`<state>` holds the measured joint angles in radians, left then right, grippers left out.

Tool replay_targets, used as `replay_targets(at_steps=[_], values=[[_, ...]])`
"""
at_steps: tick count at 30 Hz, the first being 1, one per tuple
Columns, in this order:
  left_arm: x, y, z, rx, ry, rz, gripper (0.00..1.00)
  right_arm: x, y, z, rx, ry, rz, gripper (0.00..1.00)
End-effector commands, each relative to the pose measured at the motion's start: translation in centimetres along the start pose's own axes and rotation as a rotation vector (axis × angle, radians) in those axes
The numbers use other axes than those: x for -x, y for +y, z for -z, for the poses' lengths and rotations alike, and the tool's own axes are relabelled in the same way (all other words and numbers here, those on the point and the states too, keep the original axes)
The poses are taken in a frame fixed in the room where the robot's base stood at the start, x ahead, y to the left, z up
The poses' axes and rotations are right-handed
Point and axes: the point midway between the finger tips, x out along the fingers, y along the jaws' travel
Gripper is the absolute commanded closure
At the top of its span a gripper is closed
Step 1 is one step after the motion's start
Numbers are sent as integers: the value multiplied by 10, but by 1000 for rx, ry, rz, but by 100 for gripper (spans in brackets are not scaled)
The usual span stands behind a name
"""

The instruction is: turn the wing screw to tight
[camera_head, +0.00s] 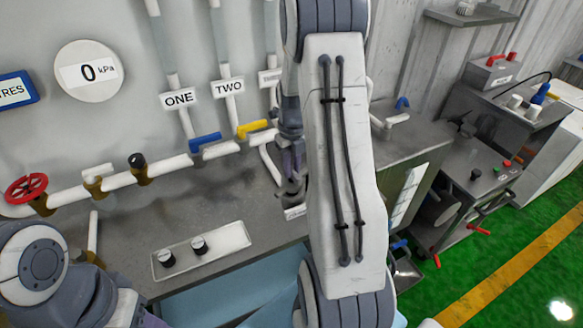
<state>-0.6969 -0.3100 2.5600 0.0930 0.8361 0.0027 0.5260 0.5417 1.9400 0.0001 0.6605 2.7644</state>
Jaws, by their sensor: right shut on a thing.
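My right gripper (291,178) points down over the grey bench, just left of my white right forearm. Its fingers are shut on a small dark grey piece at their tips, which appears to be the wing screw (290,193). The fingers and arm hide most of it, so its wing angle cannot be read. A small white label (295,212) shows in part just below it; its text is not readable. My left arm shows only at the lower left corner, and its gripper is out of view.
White pipes with a red handwheel (27,188), a blue lever (205,142) and a yellow lever (252,128) run behind the bench. A panel with two black knobs (225,239) lies at the front. Bare bench (232,190) lies left of my gripper.

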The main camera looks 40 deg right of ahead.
Motion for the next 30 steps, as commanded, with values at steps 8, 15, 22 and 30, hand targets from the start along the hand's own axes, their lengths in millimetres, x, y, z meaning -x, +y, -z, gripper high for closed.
replay_targets(at_steps=[8,15,22,30], values=[[0,0,0,0,0,0,50,1,0,0,1,-2,1,50],[-2,0,0,0,0,0,50,7,0,-1,1,-4,2,50],[-13,-1,-1,-1,0,0,50,48,-1,-2,1,-9,4,50],[-20,-1,-1,-1,0,0,50,93,-1,-2,1,-5,2,50]])
